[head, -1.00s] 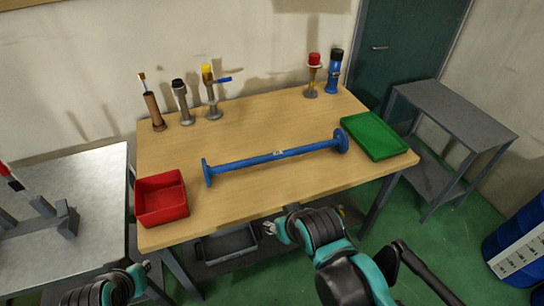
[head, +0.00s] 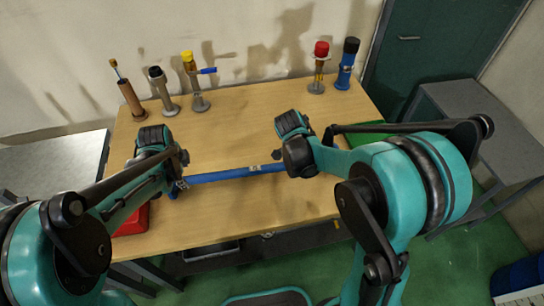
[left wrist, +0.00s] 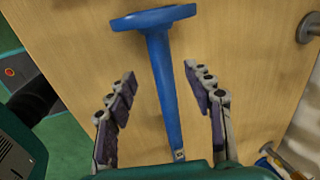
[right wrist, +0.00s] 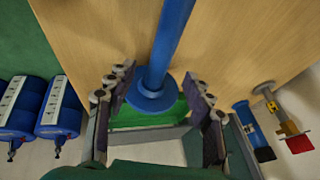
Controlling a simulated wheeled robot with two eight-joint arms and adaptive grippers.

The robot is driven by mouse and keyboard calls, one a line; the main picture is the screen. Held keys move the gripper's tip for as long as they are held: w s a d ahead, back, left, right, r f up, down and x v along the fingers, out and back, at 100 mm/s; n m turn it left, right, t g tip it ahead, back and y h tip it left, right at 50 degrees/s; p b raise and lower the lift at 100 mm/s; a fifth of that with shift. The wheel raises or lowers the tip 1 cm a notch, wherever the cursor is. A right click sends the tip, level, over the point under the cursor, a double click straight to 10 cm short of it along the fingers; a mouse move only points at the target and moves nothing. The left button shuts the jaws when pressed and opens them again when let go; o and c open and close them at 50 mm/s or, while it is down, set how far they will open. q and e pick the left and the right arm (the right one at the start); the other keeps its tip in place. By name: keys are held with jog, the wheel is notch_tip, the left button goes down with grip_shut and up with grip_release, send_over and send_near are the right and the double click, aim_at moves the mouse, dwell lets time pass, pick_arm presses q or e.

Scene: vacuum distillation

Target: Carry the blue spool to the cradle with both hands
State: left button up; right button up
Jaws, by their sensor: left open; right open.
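The blue spool (head: 235,174) lies across the wooden table, with a flange at each end. My left gripper (left wrist: 160,74) is open above its left part. In the left wrist view the spool's shaft (left wrist: 163,85) runs between the spread fingers, with the left flange (left wrist: 152,17) beyond the tips. My right gripper (right wrist: 160,77) is open over the right end. In the right wrist view the right flange (right wrist: 150,97) shows between the fingers. I cannot tell whether any finger touches it. In the head view my arms hide both gripper tips. No cradle is visible now.
A red bin (head: 133,222) at the front left is partly behind my left arm. A green tray (head: 365,139) is at the right, partly hidden by my right arm. Several bottles and tools (head: 193,85) stand along the back edge. Grey tables (head: 50,165) flank both sides.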

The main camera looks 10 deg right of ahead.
aim_at(189, 179)
pick_arm(q)
jog(key=shift+w+d+f, duration=0.1)
jog(key=shift+w+f, duration=0.1)
jog(key=shift+s, duration=0.1)
pick_arm(e)
jog(key=shift+w+d+f+m, duration=0.1)
jog(key=shift+d+m, duration=0.05)
jog(key=shift+m, duration=0.15)
pick_arm(q)
jog(key=x, duration=0.7)
jog(key=shift+f, duration=0.3)
pick_arm(e)
jog(key=x, duration=0.7)
jog(key=shift+w+d+f, duration=0.1)
jog(key=shift+d+f, duration=0.1)
jog(key=shift+f, duration=0.15)
pick_arm(q)
grip_shut()
pick_arm(e)
grip_shut()
